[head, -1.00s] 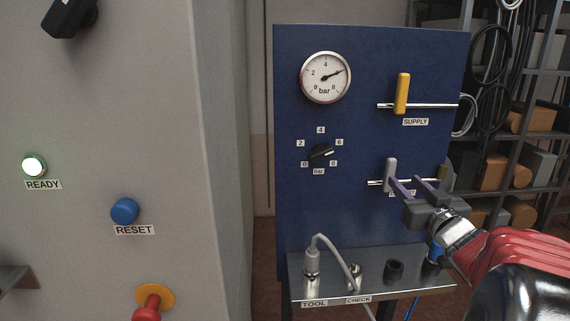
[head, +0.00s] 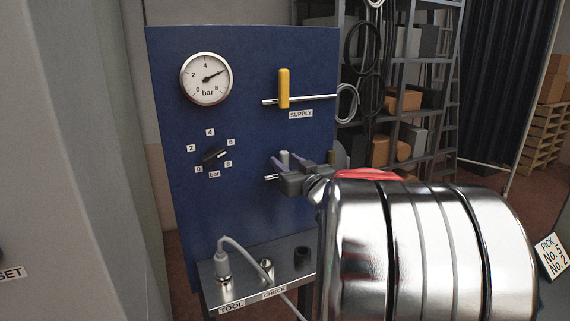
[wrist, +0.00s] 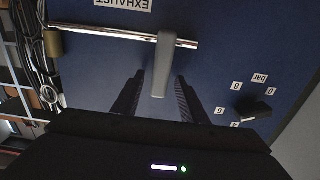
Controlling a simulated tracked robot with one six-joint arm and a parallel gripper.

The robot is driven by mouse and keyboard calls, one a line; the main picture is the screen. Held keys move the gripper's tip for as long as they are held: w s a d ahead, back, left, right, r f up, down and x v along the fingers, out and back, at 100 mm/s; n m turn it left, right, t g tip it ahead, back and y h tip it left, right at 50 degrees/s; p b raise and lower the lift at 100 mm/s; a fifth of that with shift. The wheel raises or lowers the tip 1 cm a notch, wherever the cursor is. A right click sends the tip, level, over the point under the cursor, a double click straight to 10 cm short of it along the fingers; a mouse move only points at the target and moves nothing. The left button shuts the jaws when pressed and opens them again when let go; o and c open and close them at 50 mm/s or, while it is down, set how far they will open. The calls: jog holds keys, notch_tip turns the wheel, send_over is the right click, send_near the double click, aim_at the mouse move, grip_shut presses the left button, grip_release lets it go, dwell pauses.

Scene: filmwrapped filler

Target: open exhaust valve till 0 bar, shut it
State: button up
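The exhaust valve's grey lever (head: 284,158) stands upright, across its chrome pipe (wrist: 110,33) on the blue panel. The lever also shows in the wrist view (wrist: 162,68), where the picture is upside down, with the EXHAUST label (wrist: 124,4) near it. My gripper (head: 290,160) is open at the lever. In the wrist view its two dark fingers (wrist: 158,80) lie on either side of the lever, with visible gaps. The gauge (head: 206,78) needle points up and right, at about 6 bar. In the head view my arm hides the pipe's right part.
The yellow supply lever (head: 284,88) stands upright across its pipe above. A black pressure knob (head: 214,155) sits left of the exhaust valve. Below, a metal shelf (head: 243,290) carries the TOOL plug (head: 222,262) and sockets. A storage rack (head: 410,90) stands behind at right.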

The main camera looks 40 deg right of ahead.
grip_shut()
jog(key=shift+a, duration=0.1)
dwell(0.4)
